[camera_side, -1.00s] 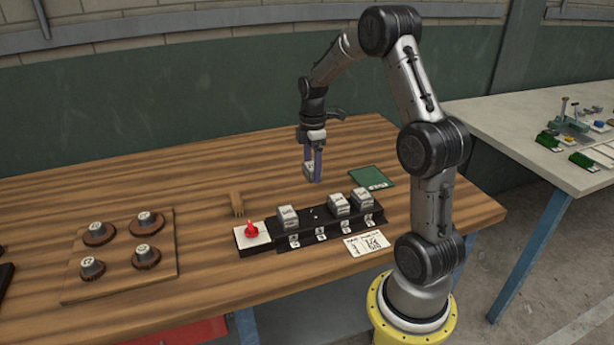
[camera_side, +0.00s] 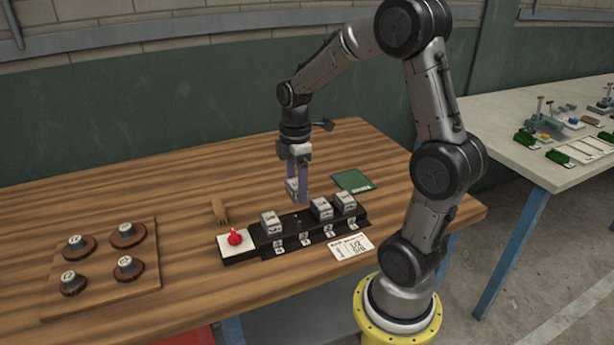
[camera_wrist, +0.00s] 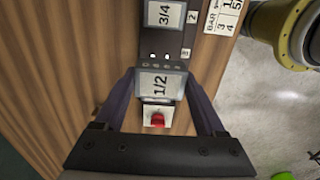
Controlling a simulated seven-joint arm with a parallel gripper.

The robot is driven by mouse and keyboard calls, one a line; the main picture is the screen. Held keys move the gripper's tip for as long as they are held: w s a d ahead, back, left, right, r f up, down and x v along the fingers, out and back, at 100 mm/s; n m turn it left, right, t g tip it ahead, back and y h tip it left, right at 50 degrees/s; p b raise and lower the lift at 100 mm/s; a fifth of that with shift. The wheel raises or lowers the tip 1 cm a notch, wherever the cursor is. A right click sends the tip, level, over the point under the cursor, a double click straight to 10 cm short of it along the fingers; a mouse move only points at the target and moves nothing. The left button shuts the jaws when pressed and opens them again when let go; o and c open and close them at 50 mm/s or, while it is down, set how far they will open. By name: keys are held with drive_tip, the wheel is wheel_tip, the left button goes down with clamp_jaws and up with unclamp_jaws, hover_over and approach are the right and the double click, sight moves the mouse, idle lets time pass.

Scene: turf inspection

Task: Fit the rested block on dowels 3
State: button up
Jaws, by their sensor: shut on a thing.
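My gripper (camera_side: 298,197) is shut on a pale grey block (camera_side: 292,187) and holds it above the dark rack (camera_side: 303,248). In the wrist view the held block (camera_wrist: 159,87) reads 1/2 and sits between the two fingers. Two white dowel tips (camera_wrist: 160,56) stand bare beside the rack's label 3 (camera_wrist: 185,52), just beyond the block. A block reading 3/4 (camera_wrist: 164,13) sits at label 2. In the side view, two seated blocks (camera_side: 322,209) (camera_side: 345,203) stand right of the gap and one (camera_side: 271,223) stands left of it. The held block's underside is hidden.
A box with a red button (camera_side: 236,239) adjoins the rack's left end. A printed card (camera_side: 350,247) lies in front, a green mat (camera_side: 352,181) behind right. A brown wooden piece (camera_side: 219,211) lies behind left. A board (camera_side: 99,299) with several knobs is far left.

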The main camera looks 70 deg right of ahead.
idle(0.3)
hover_over(297, 222)
drive_tip(key=shift+d+f, duration=0.1)
drive_tip(key=shift+f, duration=2.8)
drive_tip(key=shift+f, duration=1.05)
drive_tip(key=o, duration=1.5)
drive_tip(key=shift+f, duration=0.1)
wheel_tip(297, 222, up, 14)
drive_tip(key=shift+f, duration=0.1)
